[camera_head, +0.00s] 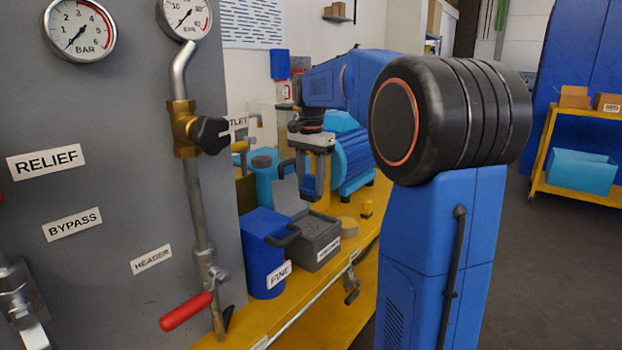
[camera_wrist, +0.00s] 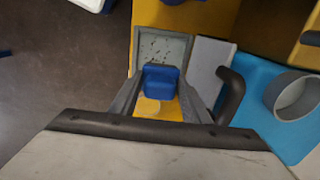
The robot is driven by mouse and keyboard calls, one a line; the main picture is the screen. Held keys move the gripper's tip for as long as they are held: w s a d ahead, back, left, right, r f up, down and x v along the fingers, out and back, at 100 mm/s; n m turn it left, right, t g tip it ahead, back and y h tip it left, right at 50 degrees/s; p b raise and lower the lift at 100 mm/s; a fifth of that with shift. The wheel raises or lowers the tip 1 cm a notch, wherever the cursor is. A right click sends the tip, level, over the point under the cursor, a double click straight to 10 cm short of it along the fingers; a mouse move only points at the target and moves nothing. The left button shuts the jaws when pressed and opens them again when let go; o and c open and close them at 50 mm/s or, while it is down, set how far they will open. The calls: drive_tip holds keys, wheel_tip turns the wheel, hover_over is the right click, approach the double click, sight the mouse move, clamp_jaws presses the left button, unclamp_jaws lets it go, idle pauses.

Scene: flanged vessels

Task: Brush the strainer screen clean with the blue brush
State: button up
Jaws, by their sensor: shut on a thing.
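My gripper (camera_wrist: 160,95) is shut on a blue block-shaped piece (camera_wrist: 161,76), which appears to be the blue brush. Just beyond it in the wrist view is a pale grey rectangular surface with dark specks (camera_wrist: 165,47), likely the strainer screen; the brush covers its near part. I cannot tell whether brush and screen touch. In the head view my gripper (camera_head: 314,180) points down over the yellow bench, behind an open grey box (camera_head: 318,245). The brush and screen are not clear there.
A blue bin labelled FINE (camera_head: 267,255) stands left of the grey box on the yellow bench (camera_head: 300,320). A light blue housing with a round opening (camera_wrist: 270,80) lies close on the right in the wrist view. A grey gauge panel (camera_head: 110,180) stands at left.

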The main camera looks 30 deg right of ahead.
drive_tip(key=shift+f, duration=4.55)
drive_tip(key=shift+f, duration=0.25)
drive_tip(key=shift+a, duration=0.1)
drive_tip(key=shift+s+a+r, duration=0.1)
drive_tip(key=shift+s+a, duration=0.55)
drive_tip(key=shift+s, duration=0.25)
drive_tip(key=shift+s+a, duration=0.65)
drive_tip(key=shift+s, duration=0.25)
drive_tip(key=shift+d, duration=0.1)
drive_tip(key=shift+w+d, duration=0.35)
drive_tip(key=shift+d, duration=0.5)
drive_tip(key=shift+w+d, duration=0.3)
drive_tip(key=shift+d, duration=0.55)
drive_tip(key=shift+d, duration=0.1)
